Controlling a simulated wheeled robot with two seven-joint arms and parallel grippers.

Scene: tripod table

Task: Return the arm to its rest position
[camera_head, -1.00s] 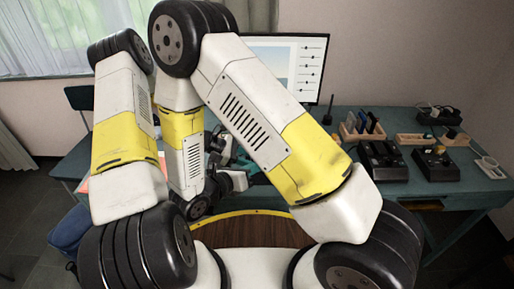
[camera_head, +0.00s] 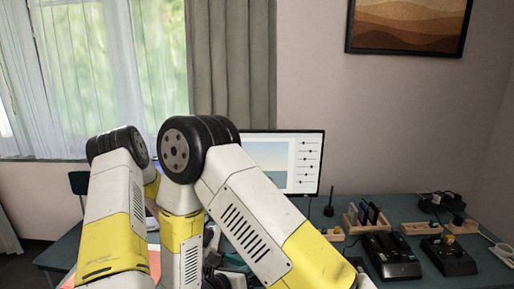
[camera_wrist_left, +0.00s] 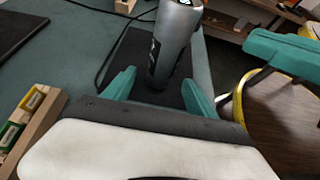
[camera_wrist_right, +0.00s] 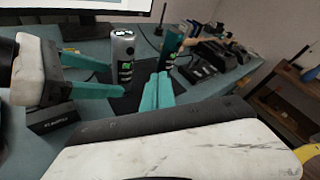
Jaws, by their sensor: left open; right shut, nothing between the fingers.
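My two arms, white and yellow with black joints, fill the lower left and middle of the head view, the left arm (camera_head: 115,215) and the right arm (camera_head: 250,215).
The desk (camera_head: 400,212) carries a monitor (camera_head: 285,160), black devices (camera_head: 392,257) and wooden holders (camera_head: 425,228). A small black box (camera_wrist_right: 52,117) lies below the left gripper in the right wrist view. A round brown table with a yellow rim (camera_wrist_left: 240,95) is at the left wrist view's right.

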